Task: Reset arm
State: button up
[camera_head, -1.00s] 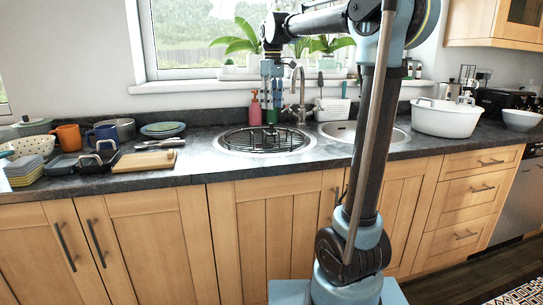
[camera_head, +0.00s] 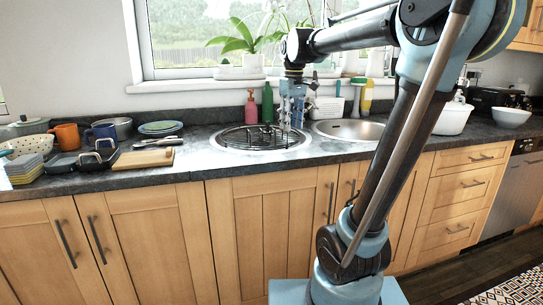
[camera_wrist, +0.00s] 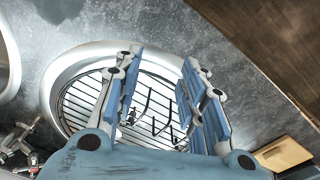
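My gripper (camera_head: 292,122) hangs pointing down over the right part of the left round sink (camera_head: 222,148), near the faucet. In the wrist view my gripper (camera_wrist: 162,62) has its two blue-padded fingers apart with nothing between them. A wire rack (camera_wrist: 85,100) in the sink shows beyond and between the fingers. My arm comes in from the right, bent at the elbow, and runs left to the gripper. The gripper hides most of the faucet in the head view.
A pink soap bottle (camera_head: 251,107) and a green bottle (camera_head: 267,103) stand behind the sink, left of my gripper. A white caddy (camera_head: 327,108) stands to the right. A cutting board (camera_head: 143,160) lies at left.

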jog(key=s+d+f+m, duration=0.3)
jog(key=s+d+f, duration=0.3)
jog(key=s+f, duration=0.5)
jog(key=s+d+f+m+t, duration=0.1)
jog(key=s+d+f+m, duration=0.3)
jog(key=s+f, duration=0.7)
notch_tip(320, 180, down, 5)
jog(key=shift+s+d+r+t, duration=0.2)
jog(key=shift+s+d+t, duration=0.1)
jog(key=shift+d, duration=0.65)
jog(key=shift+w+f, duration=0.2)
jog(key=shift+w, duration=0.3)
